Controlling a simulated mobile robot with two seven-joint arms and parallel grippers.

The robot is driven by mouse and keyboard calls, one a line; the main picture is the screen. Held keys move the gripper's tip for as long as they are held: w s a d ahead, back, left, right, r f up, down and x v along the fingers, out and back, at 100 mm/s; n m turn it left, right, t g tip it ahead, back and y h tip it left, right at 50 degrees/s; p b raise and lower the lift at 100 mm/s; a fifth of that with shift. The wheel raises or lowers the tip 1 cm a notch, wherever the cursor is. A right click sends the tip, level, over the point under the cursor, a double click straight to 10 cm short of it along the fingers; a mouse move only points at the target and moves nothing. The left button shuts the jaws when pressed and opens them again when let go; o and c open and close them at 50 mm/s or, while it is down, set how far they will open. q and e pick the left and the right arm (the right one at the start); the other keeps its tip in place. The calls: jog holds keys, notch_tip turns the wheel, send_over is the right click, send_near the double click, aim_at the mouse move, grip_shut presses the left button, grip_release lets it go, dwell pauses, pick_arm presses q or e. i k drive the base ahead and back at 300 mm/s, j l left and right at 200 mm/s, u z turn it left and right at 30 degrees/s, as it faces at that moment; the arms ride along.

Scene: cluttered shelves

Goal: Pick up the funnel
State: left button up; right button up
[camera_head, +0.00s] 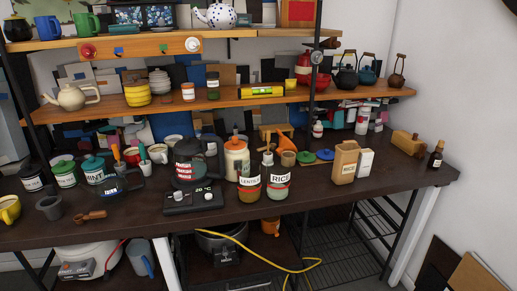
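I cannot pick out the funnel with certainty in the head view. A small orange object (285,142) stands on the table behind the jars, partly hidden; its shape is too small to tell. Another orange object (270,227), cup-like, is below the tabletop near a grey pot (222,240). Neither of my grippers is in view.
The dark table (330,192) is crowded with jars, including one labelled RICE (278,184), a black kettle (190,160), a scale (194,198) and a tan carton (344,162). Shelves above hold pots. The table's front right is clear. A yellow cable (262,257) hangs below.

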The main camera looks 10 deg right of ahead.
aim_at(285, 143)
jog(key=i+l+u, duration=0.1)
jog(key=l+u, duration=0.7)
jog(key=u, duration=0.2)
jog(key=l+u, duration=0.15)
jog(key=l, duration=0.4)
jog(key=l+u, duration=0.15)
jog(key=l, duration=0.4)
jog(key=k, duration=0.05)
